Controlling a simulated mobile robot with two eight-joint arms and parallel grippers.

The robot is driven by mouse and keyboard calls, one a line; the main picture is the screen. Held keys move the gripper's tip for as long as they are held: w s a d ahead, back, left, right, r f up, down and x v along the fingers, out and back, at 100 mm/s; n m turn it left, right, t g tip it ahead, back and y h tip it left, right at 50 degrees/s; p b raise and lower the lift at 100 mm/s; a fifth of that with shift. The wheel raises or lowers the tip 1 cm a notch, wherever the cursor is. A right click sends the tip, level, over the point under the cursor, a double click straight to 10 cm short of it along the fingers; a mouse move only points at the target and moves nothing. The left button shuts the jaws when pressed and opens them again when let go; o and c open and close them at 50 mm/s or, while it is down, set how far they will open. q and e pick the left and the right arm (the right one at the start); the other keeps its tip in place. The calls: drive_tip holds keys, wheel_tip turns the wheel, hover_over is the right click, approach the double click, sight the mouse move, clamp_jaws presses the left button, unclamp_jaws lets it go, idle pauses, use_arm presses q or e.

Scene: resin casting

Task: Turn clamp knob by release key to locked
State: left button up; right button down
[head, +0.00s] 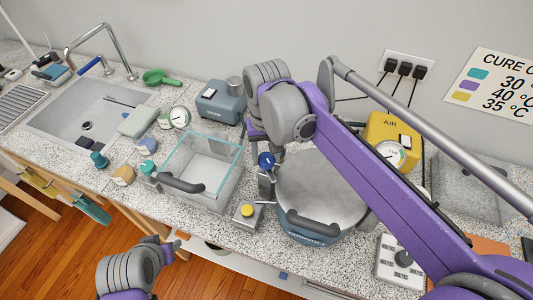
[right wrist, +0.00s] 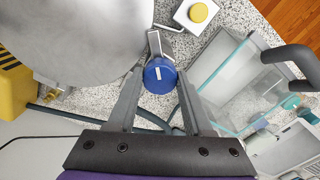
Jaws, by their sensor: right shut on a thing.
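The blue clamp knob (right wrist: 160,76), with a white line on its face, sits on a grey fitting beside the pressure pot; it also shows in the head view (head: 266,160). My right gripper (right wrist: 159,90) is shut on the knob, a finger on either side. The white line runs nearly up and down in the right wrist view. A small box with a yellow button (right wrist: 198,12) is near the knob, also in the head view (head: 247,210); I cannot tell whether it is the release key. My left gripper (head: 176,244) is in front of the counter, its jaws unclear.
The round pot (head: 318,190) with a dark handle stands right of the knob. A glass-walled box (head: 207,160) stands to its left. A yellow AIR unit (head: 392,130) is behind my right arm. A sink (head: 85,112) is farther left.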

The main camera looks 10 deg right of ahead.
sight(267, 157)
drive_tip(key=n, duration=0.4)
drive_tip(key=shift+n, duration=0.3)
drive_tip(key=n, duration=0.4)
drive_tip(key=shift+n, duration=0.3)
drive_tip(key=shift+c, duration=1.5)
unclamp_jaws()
drive_tip(key=shift+r, duration=0.1)
wheel_tip(267, 157, up, 11)
drive_tip(key=shift+f+p, duration=0.2)
drive_tip(key=shift+p, duration=0.15)
